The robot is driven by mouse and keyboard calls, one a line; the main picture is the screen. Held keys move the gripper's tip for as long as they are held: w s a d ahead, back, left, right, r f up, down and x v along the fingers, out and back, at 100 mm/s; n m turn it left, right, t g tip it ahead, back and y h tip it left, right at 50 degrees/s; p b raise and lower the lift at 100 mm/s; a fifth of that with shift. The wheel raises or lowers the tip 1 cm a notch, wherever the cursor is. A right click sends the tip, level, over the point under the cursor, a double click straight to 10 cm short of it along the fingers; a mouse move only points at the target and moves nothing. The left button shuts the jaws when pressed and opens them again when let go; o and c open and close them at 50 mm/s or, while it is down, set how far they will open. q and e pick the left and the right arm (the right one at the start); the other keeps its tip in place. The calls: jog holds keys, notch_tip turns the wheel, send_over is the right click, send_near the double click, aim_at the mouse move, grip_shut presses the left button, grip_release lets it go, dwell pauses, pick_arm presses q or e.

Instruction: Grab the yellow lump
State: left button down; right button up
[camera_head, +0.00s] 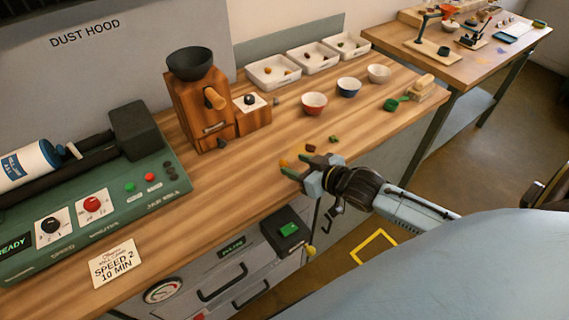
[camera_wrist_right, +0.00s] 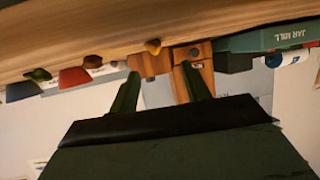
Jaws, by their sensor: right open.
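The yellow lump (camera_head: 284,163) is a small orange-yellow piece on the wooden table, just off the fingertips of my right gripper (camera_head: 296,166). My right gripper is open and empty, held low by the table's front edge. In the right wrist view, which is upside down, the yellow lump (camera_wrist_right: 153,46) lies beyond and between the two fingertips (camera_wrist_right: 160,70), apart from both fingers. My left gripper is not in view.
A dark red lump (camera_head: 311,148) and a green lump (camera_head: 333,139) lie close by. Behind stand a red bowl (camera_head: 314,103), a blue bowl (camera_head: 348,87) and a wooden grinder (camera_head: 200,108). A green machine (camera_head: 95,205) fills the left. The table's middle is clear.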

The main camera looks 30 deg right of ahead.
aim_at(287, 162)
jog(key=x, duration=0.4)
jog(key=shift+w+d+f+b, duration=0.15)
jog(key=shift+d+f+b, duration=0.2)
jog(key=shift+f, duration=0.1)
jog(key=shift+w+a+f, duration=0.15)
jog(key=shift+w+a, duration=0.05)
jog(key=shift+w, duration=0.2)
grip_shut()
